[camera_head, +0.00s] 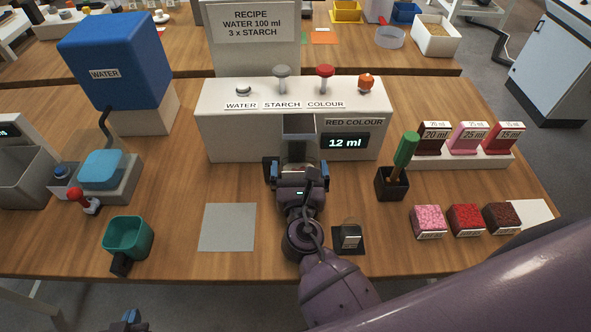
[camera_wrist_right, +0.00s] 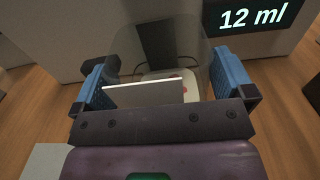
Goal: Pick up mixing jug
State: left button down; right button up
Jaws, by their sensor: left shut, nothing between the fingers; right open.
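A clear, see-through vessel, which looks like the mixing jug (camera_wrist_right: 192,58), stands under the dispenser's spout in the right wrist view. A pale flat piece, perhaps its handle, lies across its near side. Some red spots show at its base. My right gripper (camera_wrist_right: 165,82) is open, with one blue-padded finger on each side of the jug. I cannot tell whether the pads touch it. In the head view my right gripper (camera_head: 297,170) reaches to the dispenser front and mostly hides the jug. My left gripper (camera_head: 127,319) is shut and empty, partly cut off at the bottom edge.
The white dispenser (camera_head: 225,135) reads 12 ml red colour. A green cup (camera_head: 127,236), a grey mat (camera_head: 228,228), a black holder with a green-handled tool (camera_head: 392,183) and several coloured cubes (camera_head: 466,219) stand around. A blue water tank (camera_head: 115,60) is at left.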

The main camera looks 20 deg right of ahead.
jog(key=shift+x, duration=0.8)
jog(key=c, duration=0.7)
jog(key=shift+c, duration=0.4)
